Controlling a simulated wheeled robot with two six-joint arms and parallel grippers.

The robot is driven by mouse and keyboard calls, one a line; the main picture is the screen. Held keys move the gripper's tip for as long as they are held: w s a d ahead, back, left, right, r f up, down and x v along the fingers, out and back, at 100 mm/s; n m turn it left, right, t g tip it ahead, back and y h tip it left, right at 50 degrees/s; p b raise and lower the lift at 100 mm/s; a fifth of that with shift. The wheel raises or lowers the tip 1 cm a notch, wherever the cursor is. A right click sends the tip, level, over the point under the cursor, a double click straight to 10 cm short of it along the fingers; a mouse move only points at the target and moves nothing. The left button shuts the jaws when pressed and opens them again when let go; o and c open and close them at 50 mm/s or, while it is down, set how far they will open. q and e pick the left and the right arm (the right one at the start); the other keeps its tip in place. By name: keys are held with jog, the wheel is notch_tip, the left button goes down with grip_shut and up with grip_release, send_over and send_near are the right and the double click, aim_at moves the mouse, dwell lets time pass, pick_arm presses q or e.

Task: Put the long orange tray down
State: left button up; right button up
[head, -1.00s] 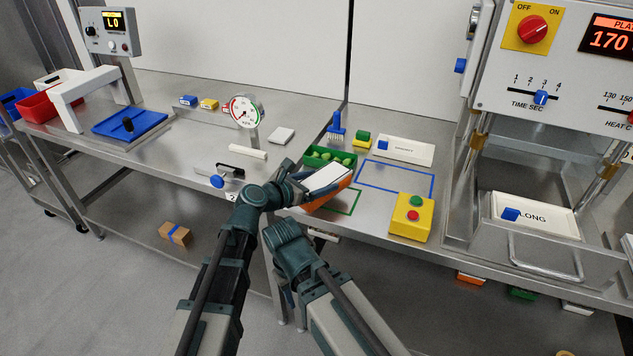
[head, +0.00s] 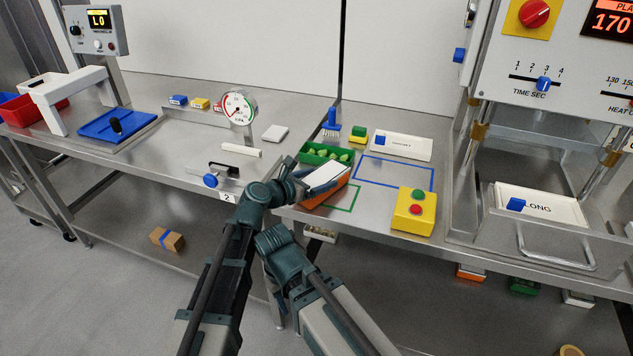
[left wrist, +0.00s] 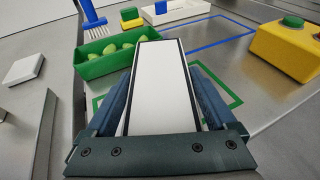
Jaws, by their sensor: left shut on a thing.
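The long orange tray (head: 328,195) has orange sides and a white top. My left gripper (head: 302,183) is shut on it above the counter's front part, at the green outline (head: 351,203). The tray covers part of that outline. I cannot tell whether its underside touches the counter. In the left wrist view the tray's white top (left wrist: 161,85) lies between the blue fingers (left wrist: 160,118) and points away toward the green tray. My right arm shows in the head view, but its fingers are not visible.
A green tray (head: 310,159) of green filled pasta stands close behind the orange tray. A blue outline (head: 432,178) lies bare to the right. A yellow box with green and red buttons (head: 404,222) stands near the front. A blue brush (head: 332,124) is behind.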

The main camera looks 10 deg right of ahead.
pick_arm(q)
jog(key=shift+f, duration=0.25)
jog(key=o, duration=1.3)
jog(key=shift+r, duration=0.1)
jog(key=shift+r, duration=0.1)
jog(key=shift+s+a+r, duration=0.1)
jog(key=shift+a+r, duration=0.05)
jog(key=shift+r, duration=0.05)
jog(key=p+v, duration=0.3)
jog(key=v, duration=0.8)
jog(key=shift+s+a+r+p, duration=0.1)
jog(key=shift+s+a+p, duration=0.05)
jog(key=shift+a+p, duration=0.15)
